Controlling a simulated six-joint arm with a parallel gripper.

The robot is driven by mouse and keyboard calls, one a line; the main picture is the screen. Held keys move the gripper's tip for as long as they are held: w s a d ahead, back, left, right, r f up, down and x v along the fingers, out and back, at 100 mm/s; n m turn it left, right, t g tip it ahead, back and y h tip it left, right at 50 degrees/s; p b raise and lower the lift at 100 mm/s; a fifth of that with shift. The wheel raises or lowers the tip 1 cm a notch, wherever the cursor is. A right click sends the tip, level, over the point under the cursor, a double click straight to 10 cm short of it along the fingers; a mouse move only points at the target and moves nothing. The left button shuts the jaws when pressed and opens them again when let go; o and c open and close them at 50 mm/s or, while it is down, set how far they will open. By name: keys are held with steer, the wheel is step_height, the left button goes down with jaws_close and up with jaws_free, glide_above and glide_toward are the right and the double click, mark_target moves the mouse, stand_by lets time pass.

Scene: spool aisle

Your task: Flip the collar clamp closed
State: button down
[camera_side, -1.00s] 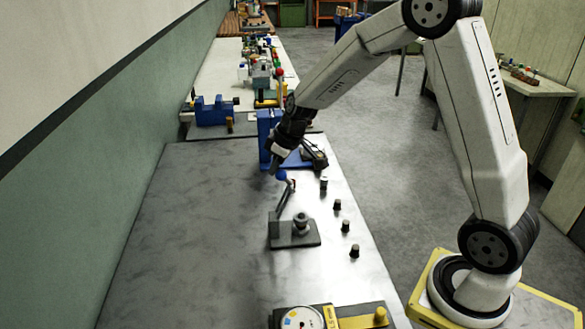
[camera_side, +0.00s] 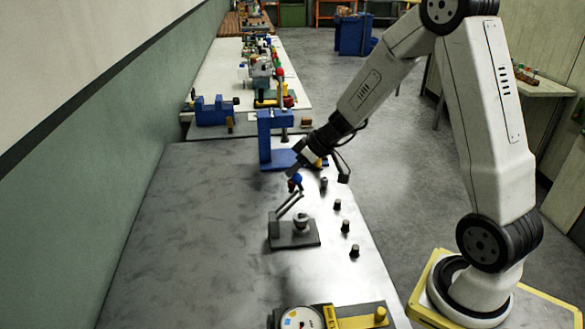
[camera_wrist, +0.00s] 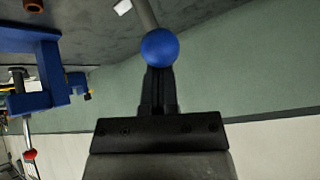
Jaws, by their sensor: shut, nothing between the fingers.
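The collar clamp has a dark grey base (camera_side: 293,233) on the metal bench, with a short round post on its right part. Its lever (camera_side: 288,207) rises tilted to the right and ends in a blue ball knob (camera_side: 297,179). My gripper (camera_side: 292,172) is shut and empty, with its tips at the knob. In the wrist view the blue ball (camera_wrist: 160,47) sits just beyond the shut fingers (camera_wrist: 158,92). I cannot tell whether they touch it. Part of the lever shows above the ball there.
Several black knobs (camera_side: 346,226) line the right edge of the bench. A blue press-like fixture (camera_side: 265,142) stands behind the clamp. A round dial gauge (camera_side: 301,318) and a yellow-handled fixture (camera_side: 360,317) are at the front. The left of the bench (camera_side: 195,240) is clear.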

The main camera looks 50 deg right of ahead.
steer(key=s+d+f+t+y, duration=0.2)
steer(key=s+d+f, duration=0.3)
steer(key=f, duration=0.4)
steer(key=shift+s+d+f+t, duration=0.15)
steer(key=shift+s+d+t, duration=0.15)
steer(key=shift+s, duration=0.25)
stand_by(0.3)
stand_by(0.4)
step_height(320, 180, up, 4)
steer(key=w, duration=0.3)
steer(key=s+d, duration=0.6)
steer(key=s, duration=0.2)
steer(key=shift+d+r, duration=0.3)
steer(key=shift+r, duration=0.1)
steer(key=shift+s+a+y, duration=0.1)
steer(key=shift+y, duration=0.2)
